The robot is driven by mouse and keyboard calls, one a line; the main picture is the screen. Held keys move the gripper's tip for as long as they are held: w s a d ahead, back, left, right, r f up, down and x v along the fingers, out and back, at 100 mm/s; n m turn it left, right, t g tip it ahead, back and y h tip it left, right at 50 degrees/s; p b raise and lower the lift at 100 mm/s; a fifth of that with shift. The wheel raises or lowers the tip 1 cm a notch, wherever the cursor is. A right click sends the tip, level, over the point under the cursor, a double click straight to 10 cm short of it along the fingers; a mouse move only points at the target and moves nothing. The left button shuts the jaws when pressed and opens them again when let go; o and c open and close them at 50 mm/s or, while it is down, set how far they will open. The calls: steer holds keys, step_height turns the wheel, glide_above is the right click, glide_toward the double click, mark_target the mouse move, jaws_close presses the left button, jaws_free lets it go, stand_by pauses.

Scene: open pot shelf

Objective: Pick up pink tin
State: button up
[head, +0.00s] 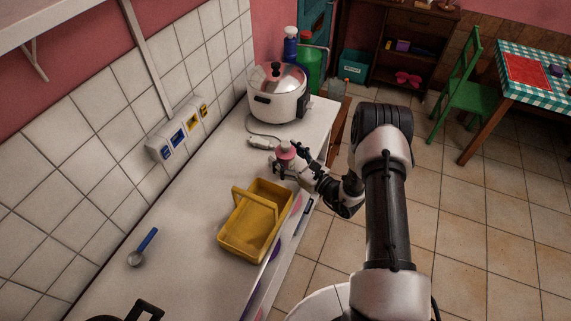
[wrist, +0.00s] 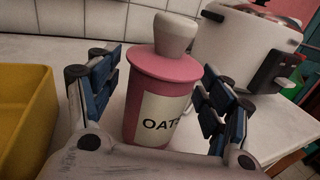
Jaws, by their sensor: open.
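The pink tin (head: 286,155) stands upright on the white counter (head: 186,210) in the head view. In the wrist view the pink tin (wrist: 160,90) has a pink lid with a pale knob and a cream label reading "OAT", the rest cut off. My gripper (head: 286,165) is open around the tin, low over the counter. In the wrist view one blue-padded finger of my gripper (wrist: 158,100) is on each side of the tin. A gap shows at the left finger; I cannot tell whether the right one touches. The tin's base is hidden.
A yellow basket (head: 240,238) with a handle stands close to the tin, nearer the camera. A white cooker (head: 278,95) stands behind it, with a cable and plug (head: 262,142) on the counter. A blue-handled ladle (head: 143,248) lies at the left.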

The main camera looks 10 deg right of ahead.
steer(key=shift+c, duration=0.3)
steer(key=c, duration=1.2)
steer(key=shift+c, duration=0.3)
steer(key=shift+r, duration=0.15)
